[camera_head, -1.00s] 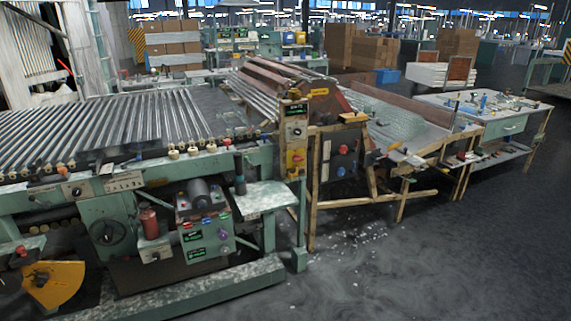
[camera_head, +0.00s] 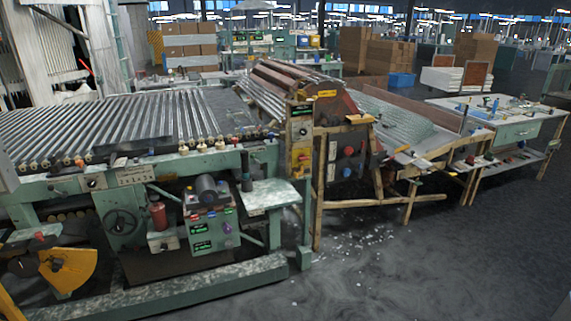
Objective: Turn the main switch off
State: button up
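No label I can read names the main switch, so I cannot tell which control it is. A yellow panel with a red part (camera_head: 301,158) is on the green post at the right end of the roller machine. A round dial (camera_head: 303,131) sits above it, and a small dark display (camera_head: 302,112) above that. Right of the post, a dark grey box (camera_head: 346,158) carries a red knob (camera_head: 348,151) and a blue knob (camera_head: 346,172). A green control box (camera_head: 210,230) with coloured buttons is lower on the machine. My gripper is not in view.
The roller machine (camera_head: 140,124) fills the left. A green side shelf (camera_head: 268,196) juts out before the post. A wooden frame (camera_head: 375,203) stands right of it. Pale fragments lie on the floor near the post. The dark floor (camera_head: 440,275) at front right is otherwise clear.

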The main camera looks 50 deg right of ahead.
aim_at(302, 158)
jog(key=u, duration=0.8)
jog(key=k, duration=1.3)
jog(key=z, duration=1.4)
jog(key=i, duration=0.65)
jog(key=u, duration=0.25)
